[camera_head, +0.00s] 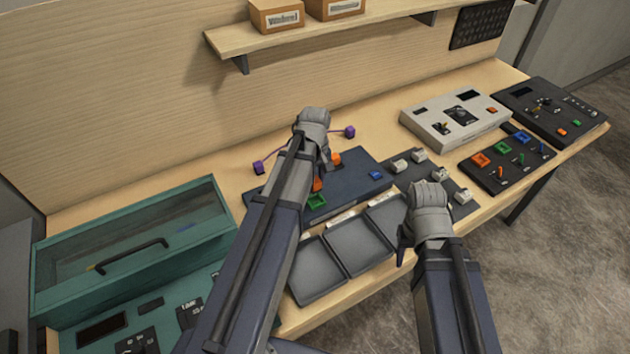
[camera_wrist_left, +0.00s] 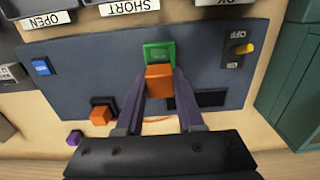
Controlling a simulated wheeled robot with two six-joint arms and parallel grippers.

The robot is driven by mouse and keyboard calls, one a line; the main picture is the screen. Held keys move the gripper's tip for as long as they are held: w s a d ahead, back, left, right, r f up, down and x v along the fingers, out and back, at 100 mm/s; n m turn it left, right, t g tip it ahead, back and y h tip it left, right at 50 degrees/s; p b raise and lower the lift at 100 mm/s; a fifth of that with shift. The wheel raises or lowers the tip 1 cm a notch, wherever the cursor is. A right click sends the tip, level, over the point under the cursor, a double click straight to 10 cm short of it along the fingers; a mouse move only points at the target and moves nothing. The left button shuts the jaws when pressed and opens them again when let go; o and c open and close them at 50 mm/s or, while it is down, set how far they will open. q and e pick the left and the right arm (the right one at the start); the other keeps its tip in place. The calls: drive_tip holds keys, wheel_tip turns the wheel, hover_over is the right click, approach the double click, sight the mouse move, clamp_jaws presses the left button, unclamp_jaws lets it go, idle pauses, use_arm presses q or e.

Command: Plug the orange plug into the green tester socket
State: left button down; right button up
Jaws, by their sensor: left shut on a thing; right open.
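My left gripper (camera_wrist_left: 160,100) is shut on the orange plug (camera_wrist_left: 160,82), with its purple fingers on either side of it. The plug is right at the edge of the green tester socket (camera_wrist_left: 159,50) and overlaps it in the left wrist view; I cannot tell whether it touches or enters. In the head view the orange plug (camera_head: 318,185) shows just behind the green socket (camera_head: 316,201), partly hidden by my left arm. My right gripper (camera_head: 404,246) is open and empty, over the bench's front edge near the grey trays.
The dark tester panel (camera_head: 262,190) also carries a blue part (camera_head: 376,175) and another orange part (camera_head: 335,158). A cord with purple ends (camera_head: 350,131) lies behind it. Grey trays (camera_head: 358,247) stand in front. A teal case (camera_head: 130,250) is at left, consoles (camera_head: 455,120) at right.

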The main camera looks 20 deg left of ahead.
use_arm(q)
drive_tip(key=shift+f+b, duration=2.85)
drive_tip(key=shift+f, duration=0.05)
idle(1.9)
drive_tip(key=c, duration=0.7)
unclamp_jaws()
drive_tip(key=shift+s+d, duration=0.1)
drive_tip(key=shift+o, duration=1.3)
drive_tip(key=shift+r, duration=0.25)
drive_tip(key=shift+r+p, duration=3.3)
drive_tip(key=shift+p, duration=0.25)
drive_tip(key=s+d+f+m+b, duration=0.2)
drive_tip(key=s+d+m, duration=0.2)
drive_tip(key=d, duration=0.2)
drive_tip(key=s+d+f+m+b, duration=0.2)
drive_tip(key=s+d+m, duration=0.3)
drive_tip(key=d, duration=0.1)
drive_tip(key=s+d+f+m+y+b, duration=0.1)
drive_tip(key=s+d+m+b, duration=0.1)
drive_tip(key=s+d+m, duration=0.2)
drive_tip(key=shift+s+d+f, duration=0.2)
drive_tip(key=shift+s+d, duration=0.05)
drive_tip(key=shift+d, duration=0.2)
drive_tip(key=shift+s+d+f, duration=0.2)
drive_tip(key=shift+s+d, duration=0.05)
drive_tip(key=shift+d, duration=0.2)
drive_tip(key=shift+s+d+m, duration=0.25)
drive_tip(key=shift+m, duration=0.25)
